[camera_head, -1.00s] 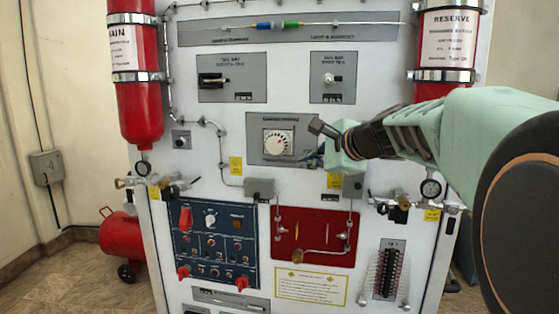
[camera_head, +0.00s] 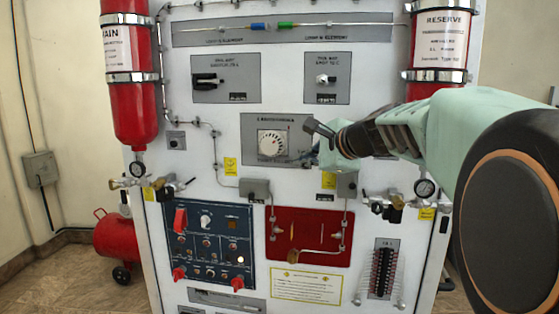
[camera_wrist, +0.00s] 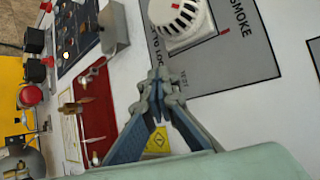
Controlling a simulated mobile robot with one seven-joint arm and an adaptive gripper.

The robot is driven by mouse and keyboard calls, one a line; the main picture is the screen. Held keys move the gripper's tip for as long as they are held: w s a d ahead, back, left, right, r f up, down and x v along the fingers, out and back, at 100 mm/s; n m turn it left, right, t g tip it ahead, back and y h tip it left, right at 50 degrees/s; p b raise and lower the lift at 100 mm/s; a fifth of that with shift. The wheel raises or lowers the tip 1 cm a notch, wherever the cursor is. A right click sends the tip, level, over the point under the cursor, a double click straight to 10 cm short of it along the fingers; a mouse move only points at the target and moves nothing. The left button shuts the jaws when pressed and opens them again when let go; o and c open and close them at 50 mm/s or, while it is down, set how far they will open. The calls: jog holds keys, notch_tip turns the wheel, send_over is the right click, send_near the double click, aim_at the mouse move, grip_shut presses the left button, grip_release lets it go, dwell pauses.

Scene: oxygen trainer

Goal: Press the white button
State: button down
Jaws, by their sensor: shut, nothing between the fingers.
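My gripper (camera_head: 306,157) is shut and empty in front of the grey smoke panel (camera_head: 253,124), at the lower right of its white round detector (camera_head: 271,143). In the wrist view the shut fingertips (camera_wrist: 160,87) are beside the detector (camera_wrist: 180,20), over the panel's edge near the word TEST. No white button is clear there; the fingers hide part of that spot. A small bright white spot (camera_head: 240,260) on the blue control panel (camera_head: 199,272) may be a button or lamp. I cannot tell whether the fingertips touch the panel.
A red panel (camera_head: 334,257) with fittings is below my gripper. Grey boxes (camera_head: 346,184) and pipes stand out from the white board. Red cylinders (camera_head: 132,105) flank it. My arm covers part of the right side.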

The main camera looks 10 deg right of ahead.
jog(key=shift+s, duration=0.1)
jog(key=shift+s+a, duration=0.2)
jog(key=shift+s, duration=0.45)
jog(key=shift+s, duration=0.1)
